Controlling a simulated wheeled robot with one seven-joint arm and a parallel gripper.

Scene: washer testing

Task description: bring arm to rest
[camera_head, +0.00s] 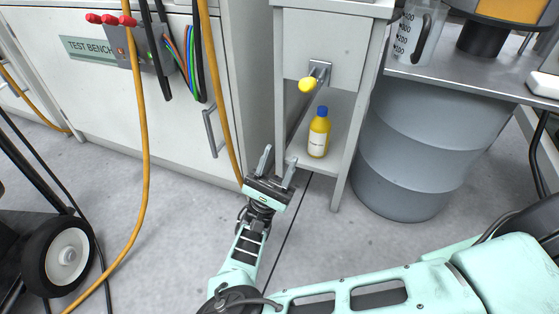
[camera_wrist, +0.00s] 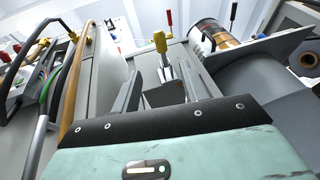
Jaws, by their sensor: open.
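My gripper (camera_head: 277,168) is open, with its two fingers apart and nothing between them. In the head view it is low in front of a narrow grey stand, near the gap beside the test bench. My arm reaches to it from the lower right over the floor. In the wrist view my gripper (camera_wrist: 160,85) points up toward the front of the stand, and its fingers look clear of it.
A yellow bottle with a blue cap (camera_head: 319,133) stands on the stand's shelf (camera_head: 337,151). A yellow-tipped lever (camera_head: 310,83) sticks out above it. A grey drum (camera_head: 405,150) is at the right. An orange hose (camera_head: 147,150) hangs at the left, near a wheel (camera_head: 60,257).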

